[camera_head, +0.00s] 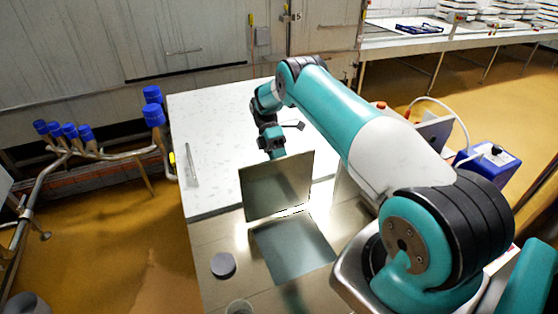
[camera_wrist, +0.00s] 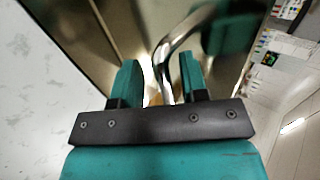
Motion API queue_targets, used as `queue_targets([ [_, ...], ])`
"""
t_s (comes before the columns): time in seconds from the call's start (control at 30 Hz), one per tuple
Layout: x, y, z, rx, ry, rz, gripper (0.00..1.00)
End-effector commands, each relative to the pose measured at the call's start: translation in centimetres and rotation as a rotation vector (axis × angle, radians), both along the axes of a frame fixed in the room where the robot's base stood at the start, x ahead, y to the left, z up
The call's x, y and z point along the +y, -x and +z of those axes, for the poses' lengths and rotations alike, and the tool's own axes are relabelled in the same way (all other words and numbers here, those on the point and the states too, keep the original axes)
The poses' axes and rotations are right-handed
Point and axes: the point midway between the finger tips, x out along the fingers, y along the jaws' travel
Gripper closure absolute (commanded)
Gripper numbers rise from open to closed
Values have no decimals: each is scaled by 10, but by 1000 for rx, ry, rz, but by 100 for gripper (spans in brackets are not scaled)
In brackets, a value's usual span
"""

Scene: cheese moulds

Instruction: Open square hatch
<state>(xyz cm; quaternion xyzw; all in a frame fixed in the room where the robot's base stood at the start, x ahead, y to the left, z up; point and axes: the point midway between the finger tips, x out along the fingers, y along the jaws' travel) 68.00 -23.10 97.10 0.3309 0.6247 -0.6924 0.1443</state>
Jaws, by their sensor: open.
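The square hatch (camera_head: 277,187) is a flat metal panel, raised and standing roughly upright at the far edge of a square grey-blue area (camera_head: 292,248) in the metal top. In the wrist view, a curved shiny metal handle (camera_wrist: 172,48) runs between the two teal fingers of my gripper (camera_wrist: 160,78). The fingers are apart, with visible gaps beside the handle; I cannot tell whether either touches it. In the head view, my gripper is behind the raised panel, which hides its fingertips.
A white speckled surface (camera_head: 215,120) lies beyond the hatch. A dark round disc (camera_head: 223,265) sits left of the square area. Blue-capped pipes (camera_head: 80,145) stand at the left. A blue box (camera_head: 487,163) is at the right. Brown floor (camera_head: 120,235) is clear at the left.

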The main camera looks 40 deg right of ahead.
Motion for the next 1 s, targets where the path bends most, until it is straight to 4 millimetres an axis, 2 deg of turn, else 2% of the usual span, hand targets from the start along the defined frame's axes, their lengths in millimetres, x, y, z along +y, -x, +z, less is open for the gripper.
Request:
queue_targets([
  [0.2, 1, -1, 4, -1, 0, 3, 60],
  [0.37, 0, -1, 24, -5, 1, 1, 60],
  [1.0, 0, 0, 183, -2, 0, -1, 60],
])
